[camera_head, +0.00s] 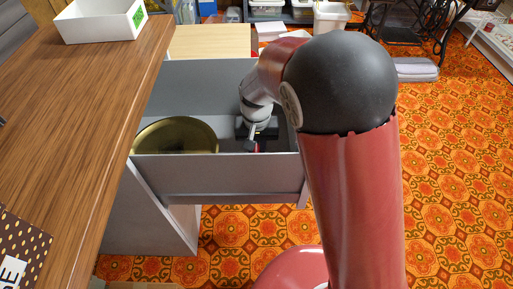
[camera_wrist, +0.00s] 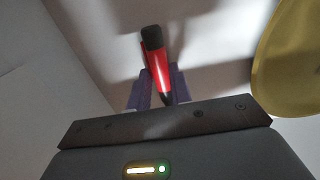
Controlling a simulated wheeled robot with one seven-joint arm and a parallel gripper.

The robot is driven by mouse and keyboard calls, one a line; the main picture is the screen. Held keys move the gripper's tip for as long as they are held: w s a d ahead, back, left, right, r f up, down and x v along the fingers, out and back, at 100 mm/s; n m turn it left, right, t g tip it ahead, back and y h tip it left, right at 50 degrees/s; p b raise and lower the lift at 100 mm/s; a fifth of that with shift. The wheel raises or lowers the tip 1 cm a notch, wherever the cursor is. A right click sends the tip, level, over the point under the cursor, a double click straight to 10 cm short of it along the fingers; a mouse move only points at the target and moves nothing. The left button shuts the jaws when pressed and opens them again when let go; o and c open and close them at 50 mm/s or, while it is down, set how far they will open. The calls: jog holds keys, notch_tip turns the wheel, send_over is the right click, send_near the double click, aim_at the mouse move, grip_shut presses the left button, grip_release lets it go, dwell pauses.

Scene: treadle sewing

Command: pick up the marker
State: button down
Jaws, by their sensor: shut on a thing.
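The marker (camera_wrist: 155,68) is red with a black end and shows in the wrist view, standing out between the purple-grey fingers of my gripper (camera_wrist: 157,86). The gripper is shut on it. In the head view my gripper (camera_head: 252,140) reaches down into the open grey drawer (camera_head: 225,176), near its right end. Only a small reddish bit shows there by the fingers, and the drawer's front wall hides the rest. I cannot tell whether the marker touches the drawer floor.
A round yellow-gold bowl or dish (camera_head: 178,136) lies in the drawer's left part, and its edge also shows in the wrist view (camera_wrist: 289,65). The wooden tabletop (camera_head: 75,110) runs along the left, with a white tray (camera_head: 85,27) on it. Patterned orange floor (camera_head: 445,180) lies open to the right.

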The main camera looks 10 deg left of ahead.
aim_at(257, 149)
notch_tip(257, 149, up, 19)
jog(key=p, duration=0.2)
jog(key=shift+r, duration=0.2)
dwell(0.4)
